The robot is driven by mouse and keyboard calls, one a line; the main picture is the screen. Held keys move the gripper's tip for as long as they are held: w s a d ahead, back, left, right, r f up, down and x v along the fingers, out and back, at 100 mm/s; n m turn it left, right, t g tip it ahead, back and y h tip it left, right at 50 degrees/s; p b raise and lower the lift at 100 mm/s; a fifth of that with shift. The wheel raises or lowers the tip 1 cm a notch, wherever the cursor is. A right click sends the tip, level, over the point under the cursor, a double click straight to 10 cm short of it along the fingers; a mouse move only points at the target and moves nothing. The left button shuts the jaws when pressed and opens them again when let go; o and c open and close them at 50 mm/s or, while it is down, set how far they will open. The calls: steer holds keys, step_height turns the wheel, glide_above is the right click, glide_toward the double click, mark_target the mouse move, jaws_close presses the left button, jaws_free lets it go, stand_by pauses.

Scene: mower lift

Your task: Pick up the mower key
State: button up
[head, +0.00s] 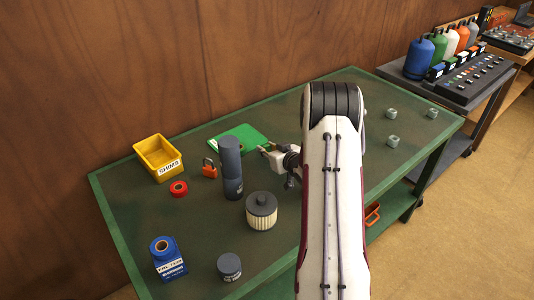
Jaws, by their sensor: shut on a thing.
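My gripper (267,150) is in the head view above the middle of the green table (200,250), by the right edge of a bright green flat piece (250,136). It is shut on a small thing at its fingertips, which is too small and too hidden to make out. I cannot pick out the mower key for certain anywhere in the view. My arm covers a large part of the table to the right of the gripper.
Close left of the gripper stands a tall dark cylinder (231,168); a cream filter (262,211) stands nearer. An orange padlock (210,168), red tape roll (179,188) and yellow bin (158,158) are further left. Small grey blocks (393,140) lie on the right.

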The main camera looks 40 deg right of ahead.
mark_target(267, 146)
steer(key=shift+r, duration=3.65)
